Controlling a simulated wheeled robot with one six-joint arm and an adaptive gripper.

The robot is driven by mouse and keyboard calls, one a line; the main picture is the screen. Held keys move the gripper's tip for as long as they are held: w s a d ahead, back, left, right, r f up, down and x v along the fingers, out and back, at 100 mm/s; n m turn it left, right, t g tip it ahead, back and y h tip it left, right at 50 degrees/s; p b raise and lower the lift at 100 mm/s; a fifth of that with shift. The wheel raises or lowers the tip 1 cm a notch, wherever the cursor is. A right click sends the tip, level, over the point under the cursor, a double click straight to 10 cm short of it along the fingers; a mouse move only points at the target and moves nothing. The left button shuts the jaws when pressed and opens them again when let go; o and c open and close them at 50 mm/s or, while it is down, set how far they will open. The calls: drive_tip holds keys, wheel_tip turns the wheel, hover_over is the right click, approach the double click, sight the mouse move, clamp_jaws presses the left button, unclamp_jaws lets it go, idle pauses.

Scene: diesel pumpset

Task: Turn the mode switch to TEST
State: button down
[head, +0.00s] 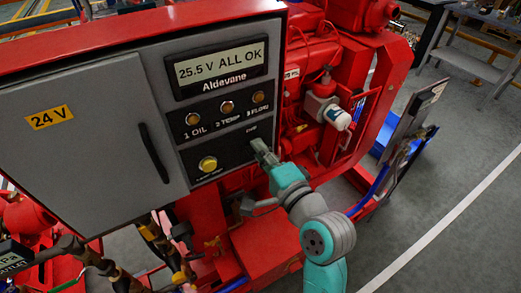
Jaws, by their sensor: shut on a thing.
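The grey control panel (220,100) on the red cabinet faces me. My gripper (261,148) is at the right end of its lower black plate (229,150). Its jaws are shut on what appears to be the mode switch, which they hide. The knob's angle and most position marks cannot be seen. A small label (251,127) shows just above the jaws, too small to read surely. The display (219,68) reads "25.5 V ALL OK". My arm comes up to the panel from the lower right.
A yellow push button (208,164) is left of my gripper. Several indicator lamps (227,107) sit in a row above. The grey cabinet door (85,135) has a dark handle (153,152). Red engine parts and a white filter (338,118) stand right. Grey floor is open at far right.

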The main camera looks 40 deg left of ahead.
idle(0.4)
drive_tip(key=c, duration=1.2)
unclamp_jaws()
drive_tip(key=shift+d, duration=0.1)
drive_tip(key=v, duration=1.2)
drive_tip(key=shift+f, duration=0.1)
drive_tip(key=d+f+m+t+h, duration=0.2)
drive_tip(key=d+f+t+h, duration=0.3)
drive_tip(key=d+f, duration=0.55)
drive_tip(key=s+d+f+t+h, duration=0.1)
drive_tip(key=s+d+f+h, duration=0.3)
drive_tip(key=d, duration=0.3)
drive_tip(key=s+d+f+t+h, duration=0.2)
drive_tip(key=s+d+f+h, duration=0.15)
drive_tip(key=d+f, duration=0.3)
drive_tip(key=s+d+r+n+h, duration=0.1)
drive_tip(key=s+d+n+h, duration=0.1)
drive_tip(key=s, duration=0.7)
drive_tip(key=s+d+r+n+h, duration=0.1)
drive_tip(key=s+d+n+h, duration=0.1)
drive_tip(key=s+d+n, duration=0.2)
drive_tip(key=s+d, duration=0.3)
drive_tip(key=s, duration=0.3)
drive_tip(key=shift+d+n, duration=0.25)
drive_tip(key=shift+n, duration=0.05)
